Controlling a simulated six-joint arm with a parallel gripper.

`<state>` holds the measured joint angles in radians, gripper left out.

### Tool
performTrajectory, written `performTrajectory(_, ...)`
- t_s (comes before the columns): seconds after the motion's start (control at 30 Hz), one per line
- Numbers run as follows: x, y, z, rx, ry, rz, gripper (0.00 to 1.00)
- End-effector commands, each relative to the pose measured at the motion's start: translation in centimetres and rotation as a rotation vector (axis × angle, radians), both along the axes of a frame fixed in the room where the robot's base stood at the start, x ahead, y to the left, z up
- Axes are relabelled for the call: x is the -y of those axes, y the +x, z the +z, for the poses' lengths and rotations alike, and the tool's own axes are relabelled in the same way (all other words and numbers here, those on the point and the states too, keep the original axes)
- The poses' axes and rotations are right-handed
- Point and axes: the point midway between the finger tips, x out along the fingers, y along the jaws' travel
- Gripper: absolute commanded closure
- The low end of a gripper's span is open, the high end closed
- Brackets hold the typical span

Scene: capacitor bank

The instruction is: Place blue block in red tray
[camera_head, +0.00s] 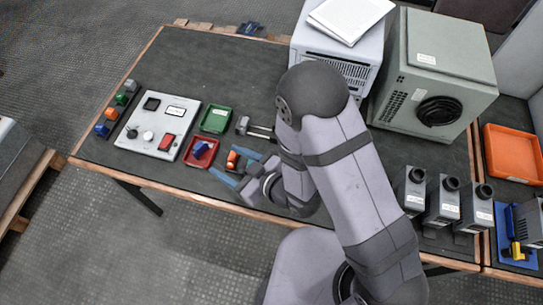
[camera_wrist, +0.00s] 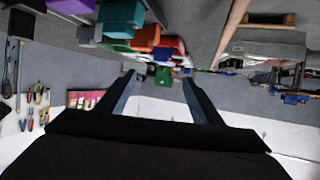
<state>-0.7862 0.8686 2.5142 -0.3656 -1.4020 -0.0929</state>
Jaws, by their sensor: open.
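The red tray (camera_head: 189,158) lies on the dark bench mat in the head view. The blue block (camera_head: 201,149) sits inside it, apart from my gripper. My gripper (camera_head: 237,166) is to the right of the tray, low over the bench, with its fingers spread and pointing left. In the wrist view the fingers (camera_wrist: 162,92) are also apart, with nothing held between them. The wrist view is tilted, and I cannot make out the tray or the blue block there with certainty.
A green tray (camera_head: 215,119) lies behind the red one. A white control panel (camera_head: 157,126) is to the left, with small coloured blocks (camera_head: 111,113) beyond it. An orange block (camera_head: 232,159) is by my fingers. Grey equipment boxes (camera_head: 433,75) stand at the back right.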

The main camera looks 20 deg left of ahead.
Motion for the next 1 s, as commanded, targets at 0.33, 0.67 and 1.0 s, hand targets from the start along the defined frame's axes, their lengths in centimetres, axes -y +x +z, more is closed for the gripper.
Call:
performTrajectory(0.33, 3.8, 5.0, -0.3, -0.035, -0.149, -0.140, 0.40)
performTrajectory(0.67, 17.4, 11.3, 0.3, -0.253, -0.457, -0.504, 0.40)
performTrajectory(1.0, 31.9, 6.3, 4.0, -0.683, -0.652, -0.879, 0.40)
